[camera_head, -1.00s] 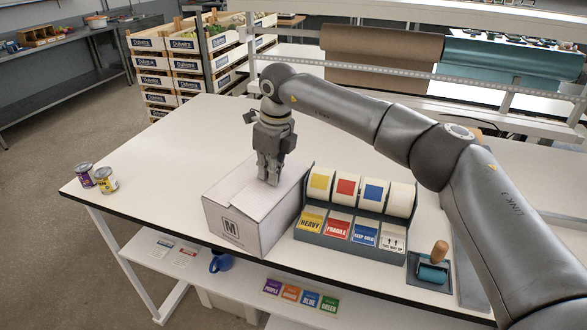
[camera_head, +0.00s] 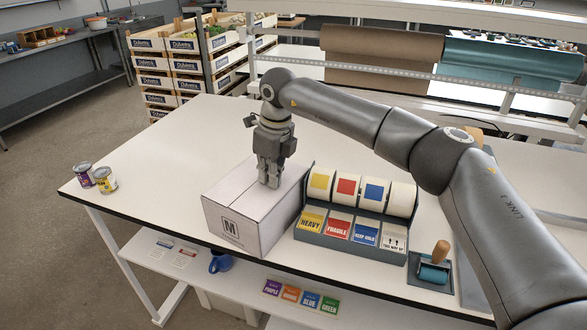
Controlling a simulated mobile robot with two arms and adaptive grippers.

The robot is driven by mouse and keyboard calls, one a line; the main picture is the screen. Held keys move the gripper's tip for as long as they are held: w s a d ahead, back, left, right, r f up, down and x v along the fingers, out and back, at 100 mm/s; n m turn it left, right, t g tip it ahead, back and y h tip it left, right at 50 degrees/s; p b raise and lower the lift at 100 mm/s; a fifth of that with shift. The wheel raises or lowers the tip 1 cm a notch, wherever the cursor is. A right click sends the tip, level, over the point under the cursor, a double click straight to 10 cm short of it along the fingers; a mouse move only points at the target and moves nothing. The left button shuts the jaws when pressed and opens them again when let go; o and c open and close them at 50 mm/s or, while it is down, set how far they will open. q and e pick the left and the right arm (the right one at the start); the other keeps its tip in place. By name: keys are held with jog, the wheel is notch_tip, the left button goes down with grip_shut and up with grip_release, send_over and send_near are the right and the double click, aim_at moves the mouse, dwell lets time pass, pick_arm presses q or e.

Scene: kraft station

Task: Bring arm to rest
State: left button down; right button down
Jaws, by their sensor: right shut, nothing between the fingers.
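My right gripper (camera_head: 269,184) points down over the top of a closed white box (camera_head: 232,226) on the white table (camera_head: 150,150). Its fingers are shut and hold nothing. The fingertips are at or just above the box lid; I cannot tell if they touch it. My right arm reaches in from the lower right, above the label dispenser. My left gripper is not in view.
A label dispenser (camera_head: 340,254) with several rolls stands right of the box. A roller with a wooden handle (camera_head: 441,250) lies further right. Two cans (camera_head: 105,179) stand at the table's left edge. The table's back left is clear.

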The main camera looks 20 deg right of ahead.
dwell(0.3)
notch_tip(320, 180, up, 9)
jog(key=p, duration=0.5)
jog(key=shift+p, duration=0.3)
